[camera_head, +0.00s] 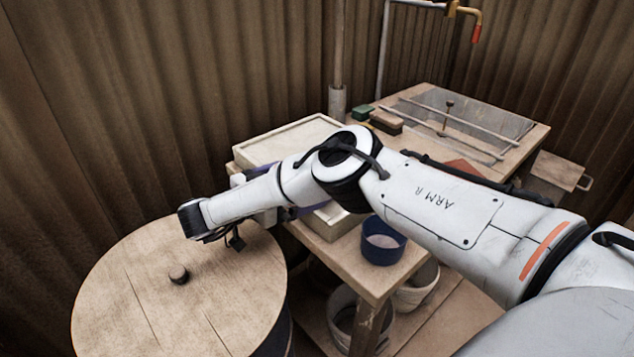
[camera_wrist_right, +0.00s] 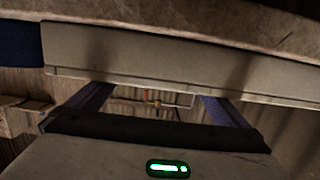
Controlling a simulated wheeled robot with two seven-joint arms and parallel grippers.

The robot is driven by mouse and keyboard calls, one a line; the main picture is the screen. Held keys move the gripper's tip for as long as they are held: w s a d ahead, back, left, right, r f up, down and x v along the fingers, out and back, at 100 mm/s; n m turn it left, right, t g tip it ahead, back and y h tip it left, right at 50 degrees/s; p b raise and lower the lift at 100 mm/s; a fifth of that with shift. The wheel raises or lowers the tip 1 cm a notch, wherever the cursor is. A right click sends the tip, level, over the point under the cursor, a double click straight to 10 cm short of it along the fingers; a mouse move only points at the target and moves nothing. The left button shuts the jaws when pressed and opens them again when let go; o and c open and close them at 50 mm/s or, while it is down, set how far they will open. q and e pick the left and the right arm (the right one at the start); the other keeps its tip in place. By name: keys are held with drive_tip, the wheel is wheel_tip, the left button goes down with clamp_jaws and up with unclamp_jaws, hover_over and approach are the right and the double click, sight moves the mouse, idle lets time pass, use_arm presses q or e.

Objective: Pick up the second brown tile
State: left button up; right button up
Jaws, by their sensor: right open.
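My right arm reaches across the head view to the left. Its gripper is mostly hidden behind the forearm, with a purple finger (camera_head: 296,212) showing beside the pale tray (camera_head: 270,146). In the right wrist view my right gripper (camera_wrist_right: 150,98) is open, its two purple fingers apart with nothing visible gripped between them. A long pale wall (camera_wrist_right: 190,68), likely the tray's side, crosses in front of it. A reddish-brown flat piece (camera_head: 466,168), possibly a tile, lies on the bench, partly hidden by my arm. I cannot tell which thing is the second brown tile. My left gripper is out of view.
A blue bowl (camera_head: 383,240) stands on the bench's near edge. Green (camera_head: 362,112) and brown (camera_head: 386,120) blocks lie near a clear sheet with metal rods (camera_head: 470,120). A round wooden lid with a knob (camera_head: 130,290) is at lower left. Buckets (camera_head: 350,325) stand below.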

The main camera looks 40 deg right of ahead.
drive_tip(key=shift+d+f, duration=0.1)
drive_tip(key=shift+d, duration=0.2)
drive_tip(key=shift+c, duration=0.4)
drive_tip(key=c, duration=1.3)
